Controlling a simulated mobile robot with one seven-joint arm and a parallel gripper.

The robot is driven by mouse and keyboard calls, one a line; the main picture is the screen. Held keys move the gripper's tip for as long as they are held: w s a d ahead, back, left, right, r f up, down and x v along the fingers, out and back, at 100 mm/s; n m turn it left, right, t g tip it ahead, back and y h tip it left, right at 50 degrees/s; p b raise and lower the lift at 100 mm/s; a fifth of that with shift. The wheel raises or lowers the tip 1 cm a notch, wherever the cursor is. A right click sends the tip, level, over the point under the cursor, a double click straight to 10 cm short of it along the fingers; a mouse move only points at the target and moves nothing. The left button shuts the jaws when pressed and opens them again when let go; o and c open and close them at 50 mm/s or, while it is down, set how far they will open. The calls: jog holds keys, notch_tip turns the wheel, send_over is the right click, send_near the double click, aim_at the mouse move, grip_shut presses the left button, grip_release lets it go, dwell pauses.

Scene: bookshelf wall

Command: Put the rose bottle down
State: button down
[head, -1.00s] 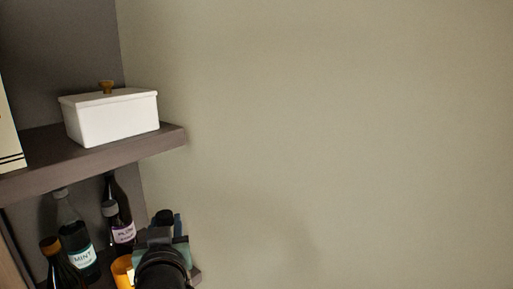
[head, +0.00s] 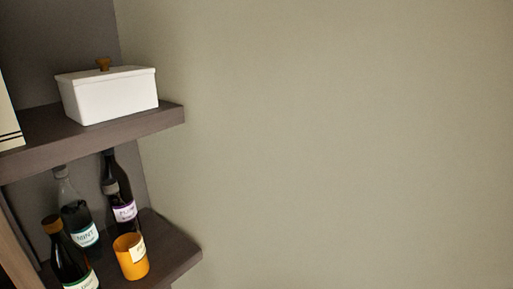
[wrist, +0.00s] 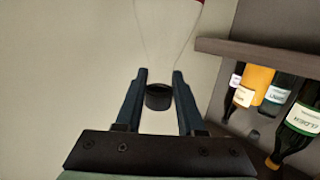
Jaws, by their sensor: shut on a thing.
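My gripper (wrist: 159,76) shows in the wrist view, with its two blue fingers shut on the neck of a clear glass bottle, taken to be the rose bottle (wrist: 158,96). Its black cap lies between the fingers and its clear body runs to the top edge of the picture, with a little red near the top. Its label is mostly cut off, so I cannot read the name. The bottle is in front of the plain wall, apart from the shelf. Neither gripper nor held bottle shows in the head view.
The lower shelf (head: 181,262) holds a mint bottle (head: 79,215), a plum bottle (head: 124,212), another dark bottle (head: 66,258) and an orange cup (head: 129,262). Bare board shows right of the cup. The upper shelf (head: 120,129) overhangs them and carries a white lidded box (head: 110,99).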

jog(key=s+d+f, duration=0.2)
jog(key=s+f, duration=0.2)
jog(key=s, duration=0.2)
jog(key=s+d+f+m+h, duration=0.1)
jog(key=s+d+f, duration=0.1)
jog(key=s+f, duration=0.3)
jog(key=shift+s, duration=1.15)
jog(key=shift+r, duration=0.2)
